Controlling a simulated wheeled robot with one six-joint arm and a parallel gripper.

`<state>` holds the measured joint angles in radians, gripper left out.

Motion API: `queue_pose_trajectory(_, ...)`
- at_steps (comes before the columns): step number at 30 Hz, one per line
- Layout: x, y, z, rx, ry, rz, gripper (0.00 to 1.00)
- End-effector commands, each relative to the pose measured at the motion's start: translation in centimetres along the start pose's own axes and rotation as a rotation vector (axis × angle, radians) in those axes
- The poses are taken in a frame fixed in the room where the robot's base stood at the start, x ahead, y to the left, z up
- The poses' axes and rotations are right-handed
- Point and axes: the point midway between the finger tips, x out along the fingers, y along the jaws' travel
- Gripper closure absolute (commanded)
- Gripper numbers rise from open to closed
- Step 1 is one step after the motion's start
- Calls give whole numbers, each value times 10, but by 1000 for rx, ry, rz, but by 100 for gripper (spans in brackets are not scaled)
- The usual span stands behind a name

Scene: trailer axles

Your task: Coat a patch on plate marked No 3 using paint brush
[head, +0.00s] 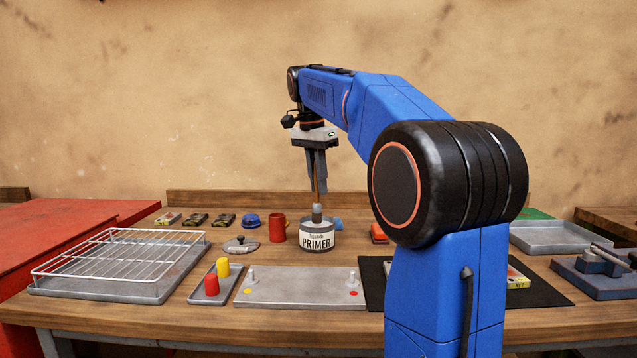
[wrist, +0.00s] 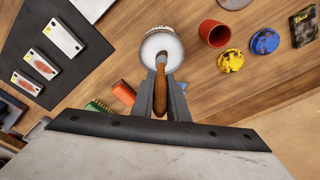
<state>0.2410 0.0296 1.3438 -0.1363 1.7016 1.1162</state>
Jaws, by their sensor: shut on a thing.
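My gripper (head: 317,185) is shut on the paint brush, whose wooden handle (wrist: 160,100) runs between the fingers in the wrist view. The brush (head: 317,212) points down over the primer tin (head: 318,239); its lower end is at the tin's mouth, and I cannot tell how deep the bristles are. The tin is open and shows white paint (wrist: 162,46). Three small plates (wrist: 62,37) lie on a black mat (wrist: 60,85); the middle plate (wrist: 40,63) and lower plate (wrist: 25,84) show reddish patches. Their numbers are unreadable there. In the head view my arm hides most of the mat.
A wire rack on a tray (head: 120,285) stands left. A grey board with pegs (head: 300,290) lies in front of the tin. A red cup (head: 278,229) and grey lid (head: 241,245) are left of the tin. An empty tray (head: 560,238) and a clamp-like tool (head: 600,265) are right.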

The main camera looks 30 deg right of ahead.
Motion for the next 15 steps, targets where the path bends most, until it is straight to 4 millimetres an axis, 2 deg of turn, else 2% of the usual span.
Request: queue_pose_trajectory(15,5,0,1,0,0,0,100)
